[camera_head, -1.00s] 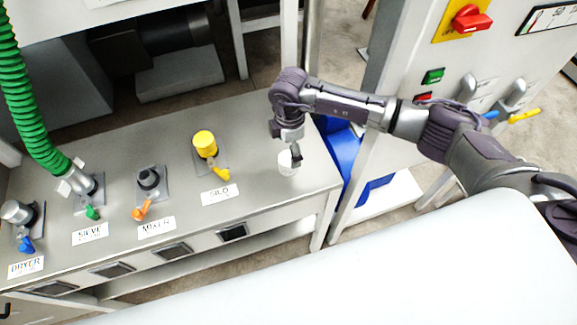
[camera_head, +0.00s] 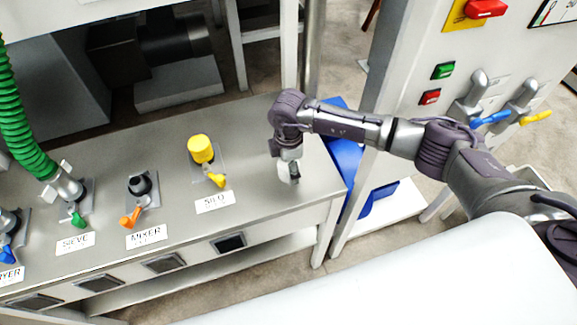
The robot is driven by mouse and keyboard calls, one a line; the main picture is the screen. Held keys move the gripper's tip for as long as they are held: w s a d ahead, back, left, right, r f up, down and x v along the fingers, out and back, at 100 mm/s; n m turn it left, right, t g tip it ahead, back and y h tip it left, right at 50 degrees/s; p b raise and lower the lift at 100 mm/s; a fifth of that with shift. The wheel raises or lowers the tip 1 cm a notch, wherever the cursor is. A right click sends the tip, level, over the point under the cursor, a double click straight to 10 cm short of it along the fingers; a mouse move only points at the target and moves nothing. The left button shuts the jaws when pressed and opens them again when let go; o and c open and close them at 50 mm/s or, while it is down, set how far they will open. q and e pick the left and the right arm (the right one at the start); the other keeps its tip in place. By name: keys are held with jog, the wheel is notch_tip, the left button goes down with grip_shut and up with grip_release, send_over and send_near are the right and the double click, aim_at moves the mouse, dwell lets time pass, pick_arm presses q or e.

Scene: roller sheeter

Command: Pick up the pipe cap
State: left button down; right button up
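My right gripper (camera_head: 289,177) points down at the right end of the grey metal table, just above or at its top. A small pale piece (camera_head: 283,172) shows at its fingers beside a dark finger pad; it may be the pipe cap, largely hidden by the gripper. I cannot tell whether the fingers are closed on it. A yellow cap (camera_head: 201,149) sits on the SILO pipe stub, left of my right gripper and apart from it. My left gripper is not in view.
The table (camera_head: 245,150) has a MIXER stub (camera_head: 141,185) with an orange handle and a SIEVE stub (camera_head: 67,187) carrying a green hose (camera_head: 22,130). A control cabinet (camera_head: 410,110) with switches stands at the right. Blue bins (camera_head: 343,155) lie beside the table end.

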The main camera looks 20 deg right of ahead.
jog(key=c, duration=0.9)
jog(key=shift+r, duration=0.4)
jog(key=shift+c, duration=0.2)
notch_tip(320, 180, up, 3)
jog(key=shift+w+f+b, duration=0.1)
jog(key=shift+f+b, duration=0.1)
jog(key=shift+b, duration=0.4)
jog(key=s+d+r+b, duration=0.2)
jog(key=s+r, duration=0.5)
jog(key=s, duration=0.4)
jog(key=shift+s+d+r, duration=0.3)
jog(key=shift+d, duration=0.2)
